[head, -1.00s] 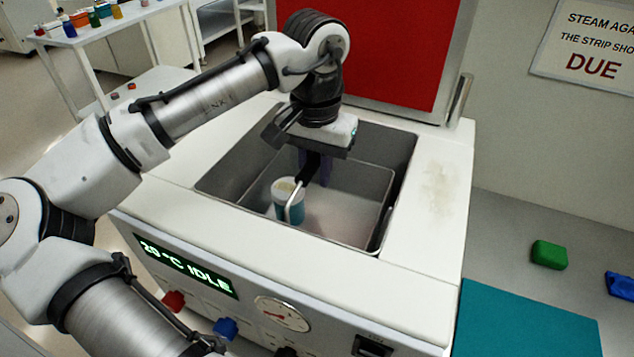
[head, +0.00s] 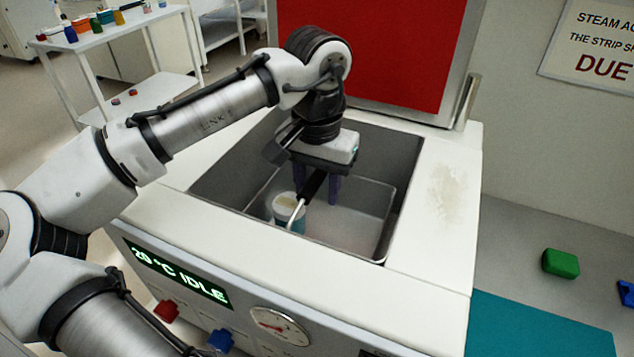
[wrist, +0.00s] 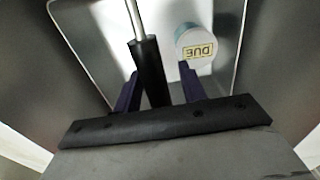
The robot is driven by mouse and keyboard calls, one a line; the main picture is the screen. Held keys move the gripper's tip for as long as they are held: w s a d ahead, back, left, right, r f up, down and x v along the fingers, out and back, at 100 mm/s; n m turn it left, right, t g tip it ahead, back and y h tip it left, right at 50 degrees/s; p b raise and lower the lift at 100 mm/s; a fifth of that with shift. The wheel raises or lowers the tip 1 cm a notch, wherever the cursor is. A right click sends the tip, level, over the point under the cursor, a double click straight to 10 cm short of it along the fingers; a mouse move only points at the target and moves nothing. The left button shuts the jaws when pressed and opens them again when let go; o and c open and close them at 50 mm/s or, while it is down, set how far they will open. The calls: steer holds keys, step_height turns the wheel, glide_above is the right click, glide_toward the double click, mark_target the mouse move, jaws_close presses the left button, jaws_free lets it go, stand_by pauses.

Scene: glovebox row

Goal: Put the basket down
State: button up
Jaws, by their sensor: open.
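The basket (head: 352,226), a grey open tray with a thin pale rim, sits down inside the sunken well of the white machine. Its handle is a pale metal rod with a black grip (head: 313,184). My gripper (head: 317,197) is over the basket, its dark purple fingers open on either side of the grip. In the wrist view the black grip (wrist: 151,75) lies between the spread fingers (wrist: 160,83), nearer the left one. A teal jar (head: 290,212) with a white lid stands in the basket; its lid (wrist: 193,41) carries a "DUE" label. The basket's underside is hidden.
A raised red panel (head: 370,50) stands behind. The front has an "IDLE" display (head: 178,273), knobs and a gauge (head: 279,325). A teal mat (head: 530,325) and green block (head: 560,263) lie to the right.

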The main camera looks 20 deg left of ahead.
step_height(320, 180, up, 12)
steer(key=shift+r, duration=0.2)
stand_by(0.4)
